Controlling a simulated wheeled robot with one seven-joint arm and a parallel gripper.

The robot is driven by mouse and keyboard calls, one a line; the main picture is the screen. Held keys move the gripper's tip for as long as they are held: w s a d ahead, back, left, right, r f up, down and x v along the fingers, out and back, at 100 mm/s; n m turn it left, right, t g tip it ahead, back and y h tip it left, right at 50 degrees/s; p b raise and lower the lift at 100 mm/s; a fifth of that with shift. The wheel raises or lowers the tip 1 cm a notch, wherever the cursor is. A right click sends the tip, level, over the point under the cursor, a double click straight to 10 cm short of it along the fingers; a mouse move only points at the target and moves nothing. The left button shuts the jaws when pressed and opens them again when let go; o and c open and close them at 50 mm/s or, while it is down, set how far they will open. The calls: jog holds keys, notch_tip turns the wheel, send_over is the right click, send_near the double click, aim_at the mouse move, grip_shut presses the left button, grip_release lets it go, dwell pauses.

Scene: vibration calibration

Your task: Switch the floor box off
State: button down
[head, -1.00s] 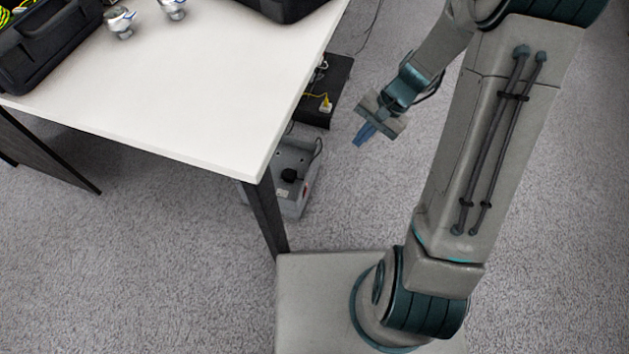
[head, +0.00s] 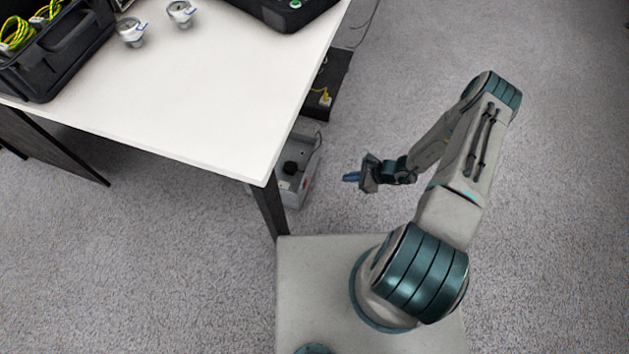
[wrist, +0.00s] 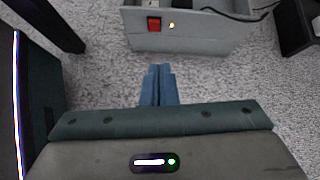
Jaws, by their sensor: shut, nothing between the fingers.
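The floor box is a grey box (head: 301,177) on the carpet beside the table leg, partly under the table, with a black plug and cable in it. In the wrist view the grey box (wrist: 195,36) shows its near side, with a red rocker switch (wrist: 154,25) and a small lit lamp (wrist: 172,26) to the right of it. My gripper (head: 350,177) is shut and empty, low over the carpet to the right of the box. In the wrist view my gripper (wrist: 159,72) points at the side with the switch, with a gap of carpet between.
A white table (head: 200,100) overhangs the box, and its dark leg (head: 270,210) stands close by. A black box (head: 328,85) with a yellow cable lies farther back. On the table are a black crate (head: 60,50) and two metal fittings (head: 181,13). Open carpet lies to the right.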

jog(key=shift+s+a+f+m, duration=0.1)
jog(key=shift+s+f+m, duration=0.2)
jog(key=shift+f, duration=0.25)
jog(key=shift+s+a+f+m, duration=0.15)
jog(key=shift+s+f+m, duration=0.15)
jog(key=shift+f, duration=0.25)
jog(key=shift+s+a+f+m, duration=0.1)
jog(key=shift+s+f+m, duration=0.15)
jog(key=shift+f, duration=0.3)
jog(key=w+a+f+b, duration=0.3)
jog(key=w+a+f, duration=0.1)
jog(key=a, duration=0.7)
jog(key=shift+f+b, duration=0.3)
jog(key=shift+f, duration=0.55)
jog(key=shift+w, duration=0.1)
